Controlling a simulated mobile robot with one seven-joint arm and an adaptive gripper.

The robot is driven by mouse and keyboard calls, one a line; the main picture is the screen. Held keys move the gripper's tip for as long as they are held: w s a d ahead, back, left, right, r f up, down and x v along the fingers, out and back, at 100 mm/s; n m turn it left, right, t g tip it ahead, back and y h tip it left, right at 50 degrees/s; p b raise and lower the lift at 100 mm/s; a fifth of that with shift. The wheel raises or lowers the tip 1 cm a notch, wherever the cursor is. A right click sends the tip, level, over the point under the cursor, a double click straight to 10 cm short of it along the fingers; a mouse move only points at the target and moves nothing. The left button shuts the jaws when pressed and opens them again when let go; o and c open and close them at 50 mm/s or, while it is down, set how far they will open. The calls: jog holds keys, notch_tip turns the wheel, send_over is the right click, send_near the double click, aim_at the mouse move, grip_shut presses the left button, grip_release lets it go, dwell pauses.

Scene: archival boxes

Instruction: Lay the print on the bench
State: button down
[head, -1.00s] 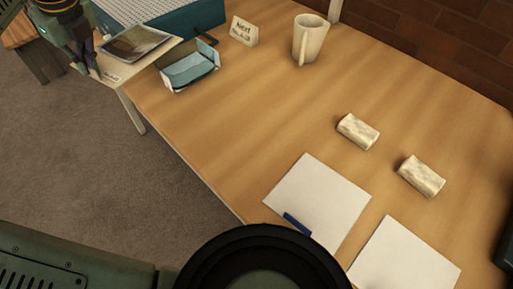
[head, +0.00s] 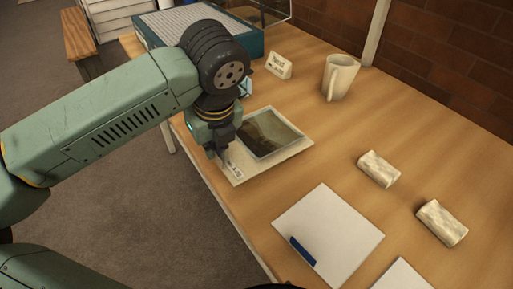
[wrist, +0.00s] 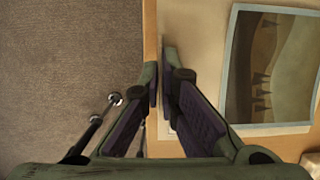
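The print (head: 268,134) is a dark brownish picture on a pale mat board with a small label at its near left corner. It lies flat over the left part of the wooden bench (head: 330,130). My gripper (head: 222,152) is at the board's left edge. In the wrist view, my gripper (wrist: 159,72) has its fingers close together on the edge of the board, and the print (wrist: 268,65) extends to the right. I cannot tell whether the board touches the bench all over.
A teal box (head: 250,42) and a card sign (head: 279,65) stand at the back, with a mug (head: 339,77) to their right. Two pale weights (head: 378,168) (head: 441,223) and a white sheet with a blue strip (head: 328,232) lie nearer. My arm mostly hides a small blue tray.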

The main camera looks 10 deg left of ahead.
aim_at(250, 149)
jog(key=w+d, duration=0.1)
jog(key=d, duration=0.1)
jog(key=w+d+p, duration=0.1)
jog(key=d, duration=0.1)
jog(key=w+d, duration=0.2)
jog(key=shift+f+p, duration=0.3)
jog(key=shift+p, duration=0.1)
jog(key=f, duration=0.1)
jog(key=f+p, duration=0.1)
jog(key=shift+w+d+f+p, duration=0.15)
jog(key=shift+d+f+p, duration=0.15)
jog(key=shift+f, duration=0.55)
jog(key=shift+f+b, duration=0.2)
jog(key=shift+b, duration=0.15)
jog(key=c, duration=1.8)
grip_release()
jog(key=shift+r, duration=0.1)
jog(key=shift+r+p, duration=0.25)
jog(key=shift+p, duration=0.2)
jog(key=b+v, duration=0.2)
jog(key=v, duration=0.9)
jog(key=shift+r, duration=0.35)
